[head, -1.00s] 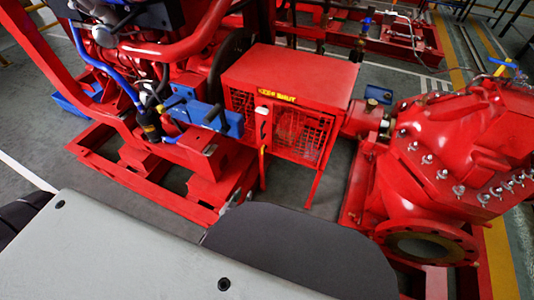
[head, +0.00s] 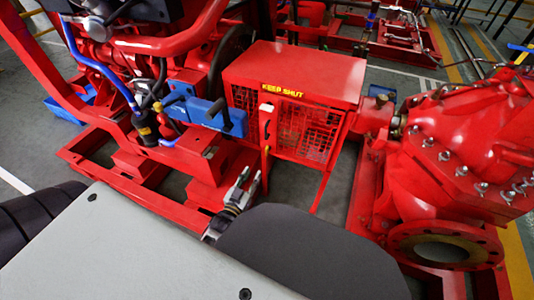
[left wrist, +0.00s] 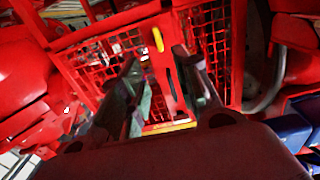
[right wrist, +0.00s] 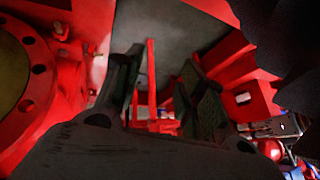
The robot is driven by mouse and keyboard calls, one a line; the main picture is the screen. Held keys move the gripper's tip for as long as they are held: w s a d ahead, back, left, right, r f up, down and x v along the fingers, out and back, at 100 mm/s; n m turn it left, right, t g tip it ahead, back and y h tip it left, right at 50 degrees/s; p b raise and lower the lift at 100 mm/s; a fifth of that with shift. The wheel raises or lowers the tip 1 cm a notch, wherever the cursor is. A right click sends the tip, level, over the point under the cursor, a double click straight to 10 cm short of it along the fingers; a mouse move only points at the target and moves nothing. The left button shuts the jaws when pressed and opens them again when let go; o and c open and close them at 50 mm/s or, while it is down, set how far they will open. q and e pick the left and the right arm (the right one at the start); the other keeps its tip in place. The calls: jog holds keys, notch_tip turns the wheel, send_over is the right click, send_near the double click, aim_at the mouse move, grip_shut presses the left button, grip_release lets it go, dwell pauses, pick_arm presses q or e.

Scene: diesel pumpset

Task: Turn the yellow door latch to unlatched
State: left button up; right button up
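In the left wrist view the latch (left wrist: 158,40) shows as a yellow strip just beyond the fingertips. My left gripper (head: 250,175) is open and empty, below and slightly left of the latch, apart from it. It also shows in the left wrist view (left wrist: 158,62). My right gripper (right wrist: 162,68) is open and empty; it is out of the head view.
A blue block (head: 205,112) sticks out left of the box. A red pump (head: 455,160) with a round flange (head: 445,250) stands at the right. Red base rails (head: 150,192) run along the lower left. Grey floor (head: 335,195) is free in front of the box.

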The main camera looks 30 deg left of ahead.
pick_arm(q)
jog(key=shift+w, duration=0.1)
pick_arm(e)
jog(key=shift+f, duration=0.1)
pick_arm(q)
jog(key=b, duration=0.3)
send_near(266, 151)
jog(key=shift+w, duration=1.55)
jog(key=shift+w+a+f+b, duration=0.15)
jog(key=shift+w+b, duration=0.15)
jog(key=shift+w, duration=0.65)
jog(key=shift+w+a+f+b, duration=0.15)
jog(key=shift+w+b, duration=0.1)
jog(key=shift+w, duration=0.75)
jog(key=shift+w+r+b, duration=0.1)
jog(key=shift+w+b, duration=0.35)
jog(key=shift+w, duration=0.9)
pick_arm(e)
jog(key=shift+t+y, duration=0.5)
jog(key=f, duration=0.4)
jog(key=a+f, duration=0.1)
jog(key=shift+w+a+f, duration=0.1)
jog(key=shift+w+f, duration=0.3)
jog(key=shift+s, duration=0.15)
pick_arm(q)
grip_shut()
pick_arm(e)
jog(key=shift+s+f, duration=0.2)
jog(key=shift+s, duration=0.05)
